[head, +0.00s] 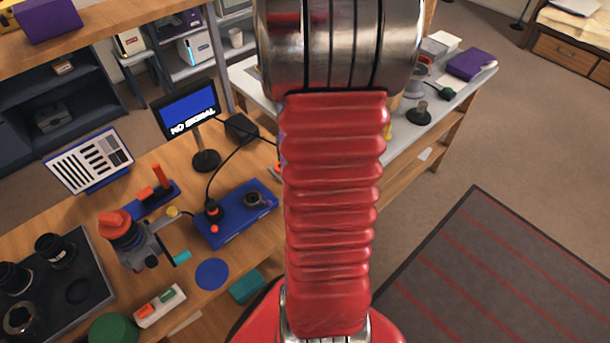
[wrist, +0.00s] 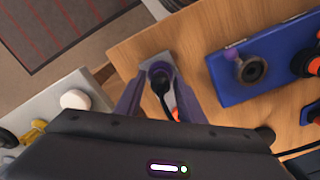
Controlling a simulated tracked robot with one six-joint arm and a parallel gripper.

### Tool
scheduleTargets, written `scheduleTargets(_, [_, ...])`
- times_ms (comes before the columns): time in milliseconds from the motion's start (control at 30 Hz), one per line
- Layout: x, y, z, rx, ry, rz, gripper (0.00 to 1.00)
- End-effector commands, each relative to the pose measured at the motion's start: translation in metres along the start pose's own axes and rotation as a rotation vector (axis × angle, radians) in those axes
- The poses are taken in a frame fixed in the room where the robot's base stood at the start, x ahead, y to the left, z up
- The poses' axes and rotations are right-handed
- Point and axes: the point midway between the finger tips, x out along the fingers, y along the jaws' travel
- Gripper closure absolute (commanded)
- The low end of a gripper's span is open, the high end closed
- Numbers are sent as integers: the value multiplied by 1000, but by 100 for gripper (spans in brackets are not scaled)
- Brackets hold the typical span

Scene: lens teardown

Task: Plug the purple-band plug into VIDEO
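The purple-band plug (wrist: 158,70) is black with a cable and sits between my gripper's (wrist: 158,78) fingertips in the wrist view, over a small grey block. One finger is on each side of it; whether they press on it is unclear. A blue box (wrist: 222,86) lies to the right, with a round dark socket (wrist: 252,69) that has a purple mark beside it. No VIDEO label is readable. The box (head: 238,229) also shows in the head view, with its open socket (head: 255,198). There, my red arm hides my gripper and the plug.
A monitor (head: 188,112) reading NO SIGNAL stands behind the box. An orange-banded plug (head: 212,212) with a black cable is on the box. A microscope-like device (head: 130,235), a lens tray (head: 88,285) and a blue disc (head: 212,273) crowd the left and front bench.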

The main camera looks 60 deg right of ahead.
Motion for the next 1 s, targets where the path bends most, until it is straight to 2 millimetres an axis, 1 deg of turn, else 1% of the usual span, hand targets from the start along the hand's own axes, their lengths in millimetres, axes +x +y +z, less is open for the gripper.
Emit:
scheduleTargets(33, [0, 0, 0, 0, 0, 0, 68])
scheduleTargets(67, [0, 0, 0, 0, 0, 0, 70])
scheduleTargets(400, [0, 0, 0, 1, 0, 0, 94])
scheduleTargets(500, [0, 0, 0, 1, 0, 0, 100])
scheduleTargets(533, [0, 0, 0, 1, 0, 0, 82])
scheduleTargets(800, [0, 0, 0, 1, 0, 0, 100])
scheduleTargets(1000, [0, 0, 0, 1, 0, 0, 100])
